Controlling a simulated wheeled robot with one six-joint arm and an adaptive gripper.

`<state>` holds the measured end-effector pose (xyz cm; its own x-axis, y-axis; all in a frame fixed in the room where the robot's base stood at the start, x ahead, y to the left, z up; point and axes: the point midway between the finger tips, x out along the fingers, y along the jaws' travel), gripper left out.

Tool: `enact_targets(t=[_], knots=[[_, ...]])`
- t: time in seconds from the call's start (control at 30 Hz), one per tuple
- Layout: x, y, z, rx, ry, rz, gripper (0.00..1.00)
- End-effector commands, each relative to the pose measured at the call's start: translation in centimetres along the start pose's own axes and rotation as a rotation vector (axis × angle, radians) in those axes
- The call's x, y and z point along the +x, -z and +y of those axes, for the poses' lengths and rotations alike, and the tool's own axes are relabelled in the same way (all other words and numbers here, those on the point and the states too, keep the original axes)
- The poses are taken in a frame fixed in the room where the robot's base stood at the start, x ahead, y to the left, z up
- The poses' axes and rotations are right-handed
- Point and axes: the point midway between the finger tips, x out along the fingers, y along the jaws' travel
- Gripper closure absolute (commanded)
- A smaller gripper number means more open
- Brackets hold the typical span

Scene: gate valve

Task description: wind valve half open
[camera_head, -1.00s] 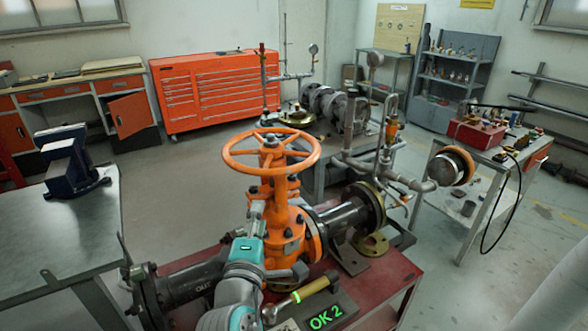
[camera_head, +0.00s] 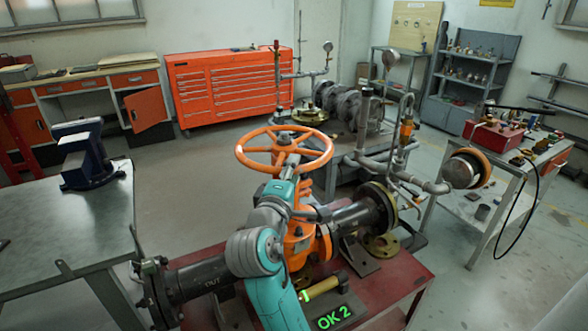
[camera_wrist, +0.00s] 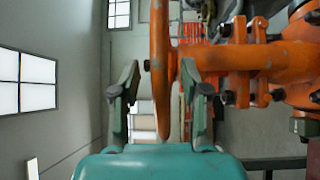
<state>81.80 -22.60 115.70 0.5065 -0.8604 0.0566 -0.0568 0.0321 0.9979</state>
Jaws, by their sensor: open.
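The orange handwheel (camera_head: 241,157) sits level on top of the orange gate valve (camera_head: 299,243). My gripper (camera_head: 288,166) is at the near side of the wheel in the head view, where its fingers are too small to make out clearly. In the wrist view the wheel shows edge-on as an orange rim (camera_wrist: 160,35), with the valve's stem and yoke to the right. My gripper's two fingers (camera_wrist: 161,75) stand apart, one on each side of the rim, with a visible gap on both sides. My arm hides part of the valve body.
The valve is on a red bench (camera_head: 395,275) with dark pipes on both sides. A metal table with a blue vise (camera_head: 84,155) stands at left. Floor between is clear.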

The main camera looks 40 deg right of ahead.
Motion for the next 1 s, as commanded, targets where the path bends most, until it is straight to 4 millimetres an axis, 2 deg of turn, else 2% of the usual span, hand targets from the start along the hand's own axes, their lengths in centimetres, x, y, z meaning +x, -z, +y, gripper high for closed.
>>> enact_targets(t=[0.2,0.47,0.6,0.67,1.0], knots=[[1.30,-0.02,-0.01,0.000,0.000,0.000,0.55],[1.37,-0.01,-0.01,0.000,0.000,0.001,0.55],[1.36,-0.01,-0.01,0.000,0.000,0.001,0.87],[1.35,-0.01,-0.02,0.000,0.000,0.001,1.00],[1.49,0.03,-0.05,0.000,0.001,0.007,1.00]])
